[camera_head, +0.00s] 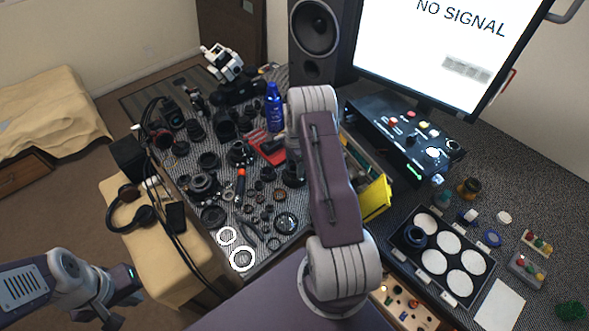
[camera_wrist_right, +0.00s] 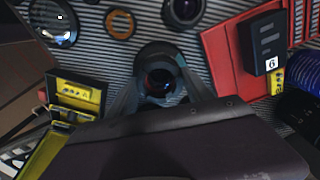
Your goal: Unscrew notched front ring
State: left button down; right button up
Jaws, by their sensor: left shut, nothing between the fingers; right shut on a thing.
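In the right wrist view a dark round lens part (camera_wrist_right: 160,82) with glass at its centre sits between the fingers of my right gripper (camera_wrist_right: 160,90), which is shut on it. In the head view the same part (camera_head: 293,176) shows beside my right arm, over the striped table mat. I cannot make out the notches of a front ring on it. My right gripper is mostly hidden by my arm in the head view. My left gripper (camera_head: 121,304) is shut and empty at the lower left, away from the table.
Loose lens rings and parts (camera_head: 240,190) crowd the mat. A red tray (camera_head: 270,150), a blue bottle (camera_head: 274,106) and a yellow bin (camera_head: 375,196) stand near the right arm. A tray of white discs (camera_head: 461,285) lies on the right. The floor around my left gripper is clear.

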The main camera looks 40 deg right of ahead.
jog(key=n, duration=0.6)
jog(key=shift+n, duration=0.3)
jog(key=shift+r+p, duration=0.8)
jog(key=shift+r, duration=0.25)
jog(key=shift+r, duration=0.1)
notch_tip(320, 180, up, 4)
jog(key=p, duration=0.3)
